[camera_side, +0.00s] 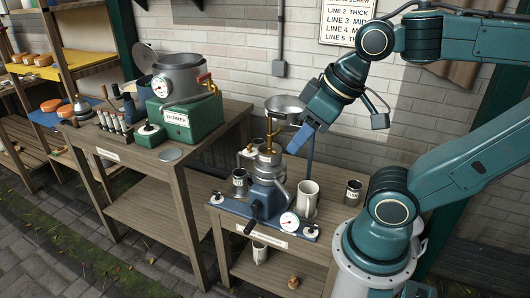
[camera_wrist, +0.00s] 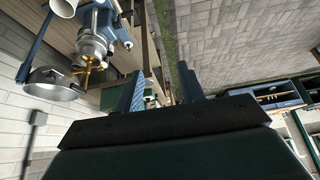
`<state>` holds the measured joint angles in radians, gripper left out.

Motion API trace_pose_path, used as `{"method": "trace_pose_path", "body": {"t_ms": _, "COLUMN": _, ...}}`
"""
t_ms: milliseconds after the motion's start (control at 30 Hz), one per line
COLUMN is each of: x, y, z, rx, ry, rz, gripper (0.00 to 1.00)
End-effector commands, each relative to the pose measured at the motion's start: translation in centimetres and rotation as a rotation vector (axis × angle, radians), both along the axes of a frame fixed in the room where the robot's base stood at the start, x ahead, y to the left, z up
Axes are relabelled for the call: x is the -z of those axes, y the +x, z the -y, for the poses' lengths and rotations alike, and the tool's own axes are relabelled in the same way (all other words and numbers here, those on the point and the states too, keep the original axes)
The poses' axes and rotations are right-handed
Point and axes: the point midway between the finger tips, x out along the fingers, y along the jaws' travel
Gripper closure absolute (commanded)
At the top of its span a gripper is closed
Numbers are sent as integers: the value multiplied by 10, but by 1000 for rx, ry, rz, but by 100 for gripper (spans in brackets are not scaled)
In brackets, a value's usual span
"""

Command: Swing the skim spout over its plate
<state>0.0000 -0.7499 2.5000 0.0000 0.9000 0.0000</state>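The cream separator (camera_side: 268,190) stands on the right bench. It has a blue body, a silver top with brass fittings and a dark crank handle. Thin silver pipes (camera_side: 245,154) stick out at its upper left; I cannot tell for certain which is the skim spout. Its plate cannot be told apart. In the wrist view the separator (camera_wrist: 95,35) is at the upper left. My gripper (camera_side: 299,142) is beside the separator's top, to the right of the metal bowl. In the wrist view its fingers (camera_wrist: 160,88) are apart with nothing between them.
The metal bowl (camera_side: 286,104) stands above the separator near my gripper. A labelled can (camera_side: 240,183), a pale jug (camera_side: 308,199) and a dark can (camera_side: 353,193) surround it. A green-based warmer (camera_side: 184,118) occupies the left bench.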

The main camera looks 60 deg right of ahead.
Motion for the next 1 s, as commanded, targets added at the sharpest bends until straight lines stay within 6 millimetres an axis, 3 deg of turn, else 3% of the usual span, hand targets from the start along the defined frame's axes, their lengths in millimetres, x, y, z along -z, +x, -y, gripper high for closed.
{"method": "trace_pose_path", "body": {"t_ms": 233, "x": 0, "y": 0, "z": 0, "rx": 0, "ry": 0, "rz": 0, "gripper": 63}}
{"method": "trace_pose_path", "body": {"t_ms": 433, "x": 0, "y": 3, "z": 1, "rx": -7, "ry": -7, "rz": -7, "gripper": 100}}
{"method": "trace_pose_path", "body": {"t_ms": 667, "x": 4, "y": 19, "z": 8, "rx": -45, "ry": -48, "rz": -50, "gripper": 100}}
{"method": "trace_pose_path", "body": {"t_ms": 1000, "x": 23, "y": 62, "z": 29, "rx": -167, "ry": -150, "rz": -168, "gripper": 100}}
